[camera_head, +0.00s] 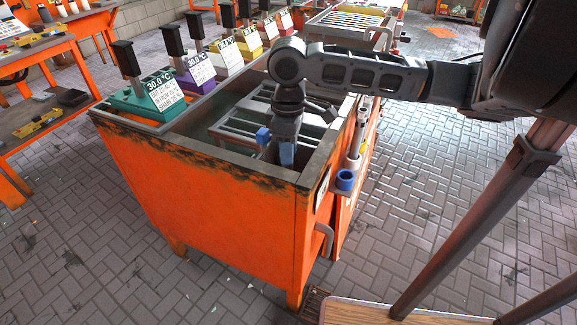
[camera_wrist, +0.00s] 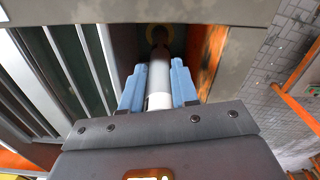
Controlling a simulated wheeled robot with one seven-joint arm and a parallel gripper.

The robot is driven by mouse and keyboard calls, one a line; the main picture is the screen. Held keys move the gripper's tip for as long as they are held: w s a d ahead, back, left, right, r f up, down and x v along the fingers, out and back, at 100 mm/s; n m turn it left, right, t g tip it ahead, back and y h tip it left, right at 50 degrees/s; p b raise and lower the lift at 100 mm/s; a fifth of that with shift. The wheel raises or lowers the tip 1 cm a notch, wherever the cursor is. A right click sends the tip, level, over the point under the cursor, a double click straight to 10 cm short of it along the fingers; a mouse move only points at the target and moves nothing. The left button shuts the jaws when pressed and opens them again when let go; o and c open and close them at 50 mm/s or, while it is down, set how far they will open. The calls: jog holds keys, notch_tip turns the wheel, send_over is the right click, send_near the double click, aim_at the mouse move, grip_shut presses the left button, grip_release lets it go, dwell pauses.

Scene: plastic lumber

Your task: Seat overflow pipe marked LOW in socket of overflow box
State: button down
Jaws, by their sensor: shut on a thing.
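My gripper (camera_head: 275,146) reaches down into the near right corner of the orange tank (camera_head: 210,190). In the wrist view its two blue fingers (camera_wrist: 157,88) are shut on a white and grey pipe (camera_wrist: 158,100). The pipe points away from the wrist into a dark, narrow compartment, the overflow box, at the tank corner. A yellowish ring, seemingly the socket (camera_wrist: 160,33), shows around or just beyond the pipe's far end. I cannot tell whether the pipe is in it or above it. No LOW mark is readable. In the head view the arm and tank rim hide the pipe.
Slatted racks (camera_wrist: 65,75) lie in the tank beside the compartment. Coloured blocks with temperature cards, such as the green one (camera_head: 148,100), line the tank's left rim. A blue-ended pipe (camera_head: 345,180) hangs outside the right wall. Tiled floor is clear around.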

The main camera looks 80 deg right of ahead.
jog(key=shift+f, duration=2)
jog(key=c, duration=0.9)
grip_release()
jog(key=shift+o, duration=0.2)
jog(key=shift+r, duration=0.15)
